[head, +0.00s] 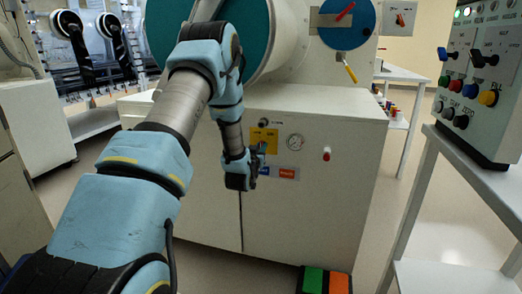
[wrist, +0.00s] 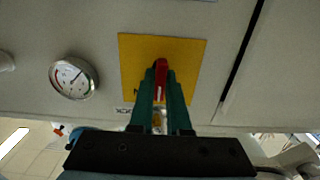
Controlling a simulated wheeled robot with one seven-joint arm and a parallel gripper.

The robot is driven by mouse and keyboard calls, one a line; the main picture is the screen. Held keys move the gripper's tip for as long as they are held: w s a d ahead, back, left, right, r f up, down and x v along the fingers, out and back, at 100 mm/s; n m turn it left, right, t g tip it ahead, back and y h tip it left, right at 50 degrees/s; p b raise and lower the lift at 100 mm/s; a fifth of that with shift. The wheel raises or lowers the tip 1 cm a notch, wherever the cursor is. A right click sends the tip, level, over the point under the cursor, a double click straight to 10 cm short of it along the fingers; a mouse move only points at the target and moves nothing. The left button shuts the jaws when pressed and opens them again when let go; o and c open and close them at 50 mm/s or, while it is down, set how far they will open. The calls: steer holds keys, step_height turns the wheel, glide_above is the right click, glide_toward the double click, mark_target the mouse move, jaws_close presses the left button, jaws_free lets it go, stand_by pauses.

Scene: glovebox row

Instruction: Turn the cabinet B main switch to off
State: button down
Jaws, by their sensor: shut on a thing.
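The main switch is a red handle (wrist: 161,66) on a yellow plate (wrist: 188,55) in the wrist view. The yellow plate also shows in the head view (head: 271,134), on the front of the white cabinet (head: 340,200). My gripper (wrist: 160,84) is shut on the red handle, with a dark green finger on each side of it. In the head view my gripper (head: 262,153) is at the lower part of the plate, and the handle is mostly hidden there. The position labels on the plate are too small to read.
A round gauge (head: 295,142) and a red knob (head: 326,155) are right of the plate. A blue disc with a red lever (head: 345,12) and a yellow-handled valve (head: 350,73) are above. A button panel (head: 478,85) stands on a white table at the right. A coloured pedal box (head: 325,279) is on the floor.

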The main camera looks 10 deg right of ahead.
stand_by(0.4)
steer(key=c, duration=0.9)
jaws_free()
steer(key=shift+s, duration=0.1)
steer(key=v, duration=1)
steer(key=shift+s+a+b, duration=0.15)
steer(key=shift+s+b, duration=0.2)
